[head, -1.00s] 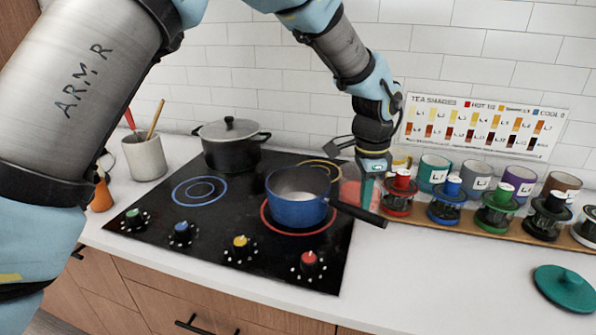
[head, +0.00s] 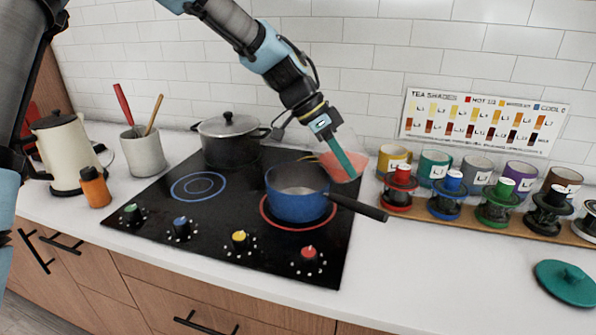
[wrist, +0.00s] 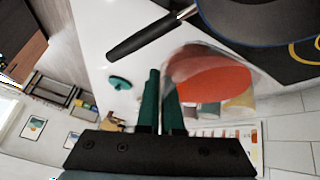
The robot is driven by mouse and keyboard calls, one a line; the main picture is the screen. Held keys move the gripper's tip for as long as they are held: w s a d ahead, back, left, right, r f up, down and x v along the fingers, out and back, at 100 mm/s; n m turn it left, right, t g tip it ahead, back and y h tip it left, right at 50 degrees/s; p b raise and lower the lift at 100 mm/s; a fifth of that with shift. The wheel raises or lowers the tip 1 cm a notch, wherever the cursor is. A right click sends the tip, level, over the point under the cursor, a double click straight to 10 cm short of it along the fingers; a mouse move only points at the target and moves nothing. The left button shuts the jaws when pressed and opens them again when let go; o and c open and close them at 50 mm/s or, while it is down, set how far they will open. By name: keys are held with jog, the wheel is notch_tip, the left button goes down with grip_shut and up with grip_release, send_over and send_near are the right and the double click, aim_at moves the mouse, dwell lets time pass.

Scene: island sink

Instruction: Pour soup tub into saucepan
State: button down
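The soup tub (head: 358,163) is a clear tub with orange-red soup in it. It is raised behind and to the right of the saucepan in the head view. My gripper (head: 350,170) has teal fingers close together at the tub's side, seemingly pinching its wall. In the wrist view the tub (wrist: 208,80) lies against the right finger of my gripper (wrist: 160,92), with its soup showing. The blue saucepan (head: 296,206) sits on the red-ringed burner, its dark handle pointing right.
A black lidded pot (head: 230,146) stands at the back left of the cooktop (head: 160,205). Colored mugs (head: 434,165) and canisters (head: 446,190) line a board at right. A teal lid (head: 566,283) lies on the counter. A kettle (head: 66,150) stands far left.

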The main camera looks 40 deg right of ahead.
aim_at(322, 154)
jog(key=shift+w+a+r+g+h, duration=0.1)
jog(key=shift+w+r+g+h, duration=0.15)
jog(key=shift+r+g, duration=0.15)
jog(key=shift+w+a+r+g+h, duration=0.1)
jog(key=shift+r+g+h, duration=0.2)
jog(key=shift+g, duration=0.2)
jog(key=shift+w+a+f+g+h+b, duration=0.1)
jog(key=shift+w+f+g+h+b, duration=0.1)
jog(key=shift+g+h+b, duration=0.4)
jog(key=shift+w+a+f+g+h+b, duration=0.15)
jog(key=shift+g+h+b, duration=0.1)
jog(key=shift+g+b, duration=0.55)
dwell(0.8)
jog(key=shift+w+a+r+g+h+p, duration=0.1)
jog(key=shift+w+r+g+h+p, duration=0.2)
jog(key=shift+r+g+h, duration=0.4)
dwell(0.5)
jog(key=shift+w+a+r+g+b, duration=0.15)
jog(key=shift+w+a+g+b, duration=0.25)
jog(key=shift+b, duration=0.25)
jog(key=shift+w+a+r+g+b, duration=0.2)
jog(key=shift+w+g+b, duration=0.1)
jog(key=shift+w+b, duration=0.25)
jog(key=shift+w+a+r+g+h+b, duration=0.1)
jog(key=shift+w+a+g+h+b, duration=0.2)
jog(key=shift+b, duration=0.35)
jog(key=shift+w+d+r+g+h+b, duration=0.1)
jog(key=shift+g+h+b, duration=0.3)
jog(key=shift+b, duration=0.25)
